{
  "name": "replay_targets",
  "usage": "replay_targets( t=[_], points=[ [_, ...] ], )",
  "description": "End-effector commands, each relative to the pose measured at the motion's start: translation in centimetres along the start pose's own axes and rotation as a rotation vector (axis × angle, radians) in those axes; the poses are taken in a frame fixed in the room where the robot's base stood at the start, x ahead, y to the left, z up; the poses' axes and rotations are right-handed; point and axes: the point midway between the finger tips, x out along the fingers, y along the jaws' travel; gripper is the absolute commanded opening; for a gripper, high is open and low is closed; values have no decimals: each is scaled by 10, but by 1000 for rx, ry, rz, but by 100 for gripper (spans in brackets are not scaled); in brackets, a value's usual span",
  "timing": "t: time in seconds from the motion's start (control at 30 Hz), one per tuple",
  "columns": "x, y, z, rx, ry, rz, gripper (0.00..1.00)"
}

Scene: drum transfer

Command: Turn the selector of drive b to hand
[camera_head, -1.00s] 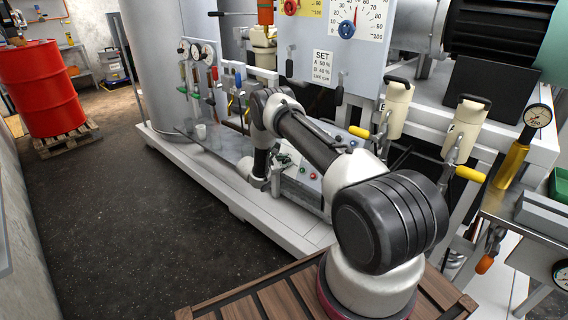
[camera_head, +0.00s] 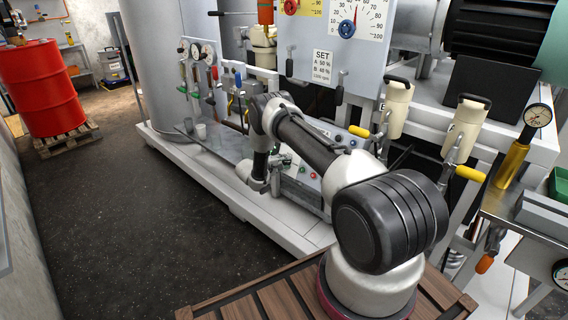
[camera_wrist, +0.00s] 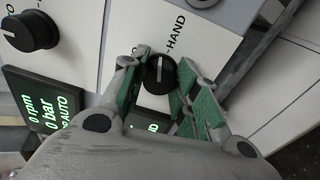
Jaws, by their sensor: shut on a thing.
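In the wrist view a black selector knob (camera_wrist: 159,74) sits on a white label plate, with the word HAND (camera_wrist: 175,35) running away from its upper edge. My gripper (camera_wrist: 166,82) has its green-padded fingers on either side of this knob and is shut on it. A light mark shows on the knob's upper side, toward HAND. A dark display (camera_wrist: 151,127) below it is mostly hidden by my gripper; green letters "ND" show. In the head view my gripper (camera_head: 281,163) is at the low control panel (camera_head: 305,172), partly hidden by my arm.
A second black selector (camera_wrist: 30,31) and a display (camera_wrist: 44,110) reading 0 rpm, 0 bar and AUTO are to the left in the wrist view. Gauges, valves and pipes crowd the skid around the panel. A red drum (camera_head: 40,88) stands on a pallet; the floor between is clear.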

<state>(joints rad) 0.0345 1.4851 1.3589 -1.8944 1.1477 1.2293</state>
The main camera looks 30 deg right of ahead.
Motion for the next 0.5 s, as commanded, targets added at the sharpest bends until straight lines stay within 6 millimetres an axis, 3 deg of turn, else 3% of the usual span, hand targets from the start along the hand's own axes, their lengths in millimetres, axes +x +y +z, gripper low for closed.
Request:
replay_targets(
  t=[0.5],
  points=[
    [0,-3,1,269,-13,9,6]
  ],
)
